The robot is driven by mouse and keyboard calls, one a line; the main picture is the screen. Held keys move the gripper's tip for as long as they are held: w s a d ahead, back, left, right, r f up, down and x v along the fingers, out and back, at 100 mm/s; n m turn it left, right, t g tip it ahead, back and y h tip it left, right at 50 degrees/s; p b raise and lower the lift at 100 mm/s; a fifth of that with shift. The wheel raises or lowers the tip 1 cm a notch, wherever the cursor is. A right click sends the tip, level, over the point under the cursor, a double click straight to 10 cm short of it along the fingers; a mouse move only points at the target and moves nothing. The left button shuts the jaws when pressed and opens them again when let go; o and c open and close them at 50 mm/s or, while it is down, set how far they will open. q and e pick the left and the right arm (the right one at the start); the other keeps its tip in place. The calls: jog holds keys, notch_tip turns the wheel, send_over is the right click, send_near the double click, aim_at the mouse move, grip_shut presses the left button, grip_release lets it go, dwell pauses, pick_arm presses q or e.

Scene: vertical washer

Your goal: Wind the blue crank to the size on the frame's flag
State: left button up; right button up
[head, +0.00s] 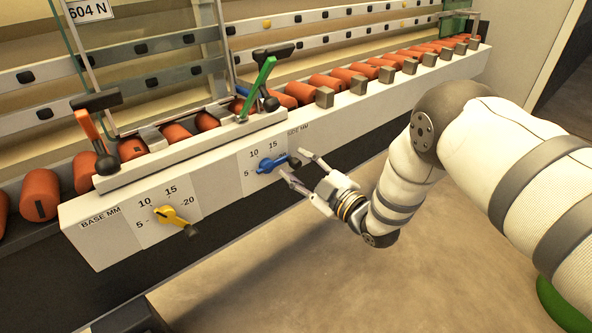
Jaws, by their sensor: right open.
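The blue crank (268,165) sits on the white panel marked SIDE MM, on a dial with 5, 10 and 15 readable. Its arm points right, with a dark knob at the end; any number on that side is hidden. My right gripper (293,164) is open, with one fingertip above and one below the crank's knob end. I cannot tell whether either finger touches it. My left gripper is not in view.
A yellow crank (174,216) sits on the BASE MM dial to the left, pointing lower right near 20. Orange rollers (300,93) line the conveyor behind. Orange (88,128) and green (262,80) levers stand above the panel.

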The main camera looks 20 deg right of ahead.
jog(key=shift+w+a, duration=0.15)
jog(key=shift+w, duration=0.4)
grip_shut()
jog(key=shift+f, duration=0.1)
jog(key=f+m, duration=0.1)
jog(key=m, duration=0.2)
jog(key=shift+f, duration=0.15)
jog(key=m, duration=0.1)
jog(key=f+m, duration=0.1)
jog(key=m, duration=0.1)
jog(key=shift+s+a+f, duration=0.1)
jog(key=shift+s+a, duration=0.05)
jog(key=shift+a, duration=0.15)
jog(key=shift+s+a+f+m, duration=0.1)
jog(key=shift+a+f+m, duration=0.25)
jog(key=shift+m, duration=0.65)
jog(key=shift+s+a+f+m, duration=0.15)
jog(key=shift+a+f+m, duration=0.2)
jog(key=shift+m, duration=0.65)
jog(key=shift+s+a+f+m, duration=0.1)
jog(key=shift+a+f+m, duration=0.2)
jog(key=shift+m, duration=0.7)
